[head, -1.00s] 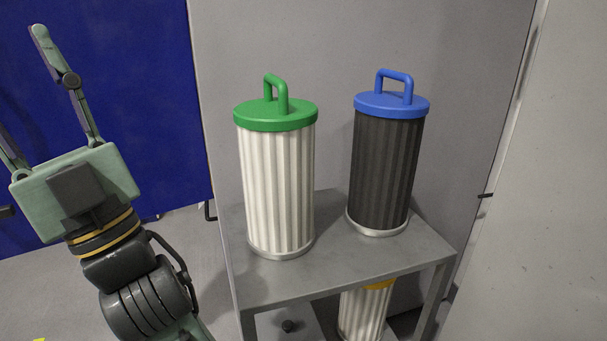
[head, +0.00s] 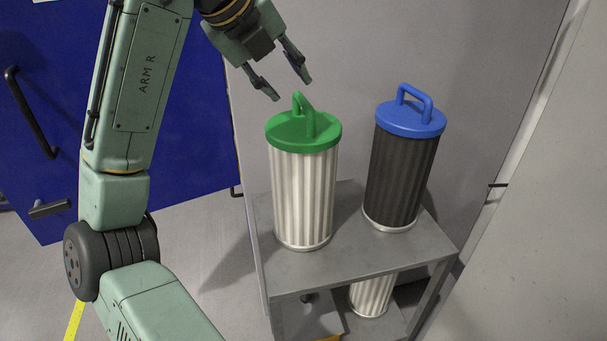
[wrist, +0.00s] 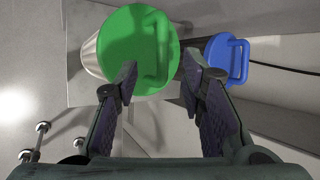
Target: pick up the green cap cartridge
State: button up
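The green cap cartridge (head: 304,190) stands upright on the grey stand's top, with a white pleated body and a green cap with a loop handle (head: 306,117). My gripper (head: 290,91) is open and empty just above the cap, its fingers pointing down toward the handle without visibly touching it. In the wrist view the green cap (wrist: 127,50) lies beyond the fingertips, and the handle (wrist: 160,48) shows between them, nearer the right finger. My gripper also shows in the wrist view (wrist: 163,80).
A dark cartridge with a blue cap (head: 400,165) stands to the right on the same stand (head: 350,255). Another white pleated cartridge (head: 372,295) is on the lower shelf. A grey wall (head: 345,50) rises behind, and a blue panel (head: 205,140) is at left.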

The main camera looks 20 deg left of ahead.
aim_at(302, 100)
jog(key=p+x, duration=0.2)
jog(key=x, duration=0.6)
jog(key=shift+d, duration=0.2)
grip_shut()
dwell(0.8)
jog(key=shift+r, duration=0.1)
